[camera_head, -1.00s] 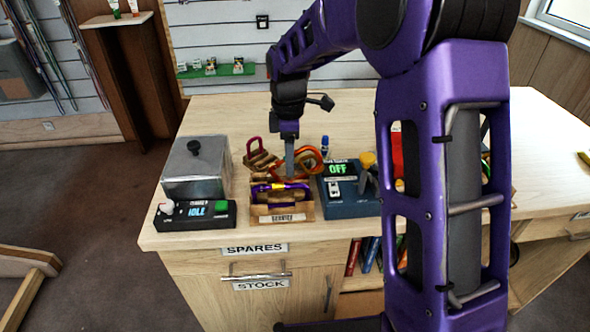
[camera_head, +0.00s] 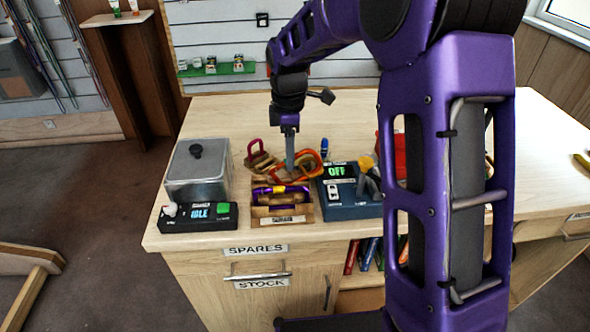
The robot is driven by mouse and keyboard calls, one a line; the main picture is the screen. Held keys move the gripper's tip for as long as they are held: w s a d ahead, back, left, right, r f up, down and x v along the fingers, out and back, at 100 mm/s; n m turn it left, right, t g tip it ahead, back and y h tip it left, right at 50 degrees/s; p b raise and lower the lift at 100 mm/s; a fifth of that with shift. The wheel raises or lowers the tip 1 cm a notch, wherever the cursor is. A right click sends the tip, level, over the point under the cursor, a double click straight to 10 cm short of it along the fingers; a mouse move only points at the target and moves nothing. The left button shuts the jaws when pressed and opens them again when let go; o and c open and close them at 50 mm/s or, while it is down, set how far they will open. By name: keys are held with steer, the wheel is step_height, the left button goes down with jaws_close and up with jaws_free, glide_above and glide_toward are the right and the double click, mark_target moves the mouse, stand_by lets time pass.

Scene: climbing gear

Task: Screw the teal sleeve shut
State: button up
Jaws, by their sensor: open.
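My gripper (camera_head: 289,165) points down just behind a wooden rack (camera_head: 262,215) with a label on its front. Its jaws are open, seen nearly edge-on. A purple carabiner (camera_head: 267,190) lies along the rack, in front of the fingers. An orange carabiner (camera_head: 309,155) stands behind the rack, close to the right side of the fingers. A dark red carabiner (camera_head: 254,147) stands on a wooden block at the back left. I cannot make out a teal sleeve on any carabiner; the fingers hide part of the group.
A grey metal box (camera_head: 197,170) and a black unit (camera_head: 197,217) reading IDLE stand left of the rack. A blue unit (camera_head: 350,205) reading OFF stands close on its right. The counter (camera_head: 225,108) is clear behind. My arm hides much of the right side.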

steer(key=shift+w+p, duration=0.35)
steer(key=shift+w, duration=0.4)
steer(key=shift+f, duration=0.2)
steer(key=shift+f+b, duration=0.85)
steer(key=shift+f, duration=0.35)
steer(key=shift+s, duration=0.8)
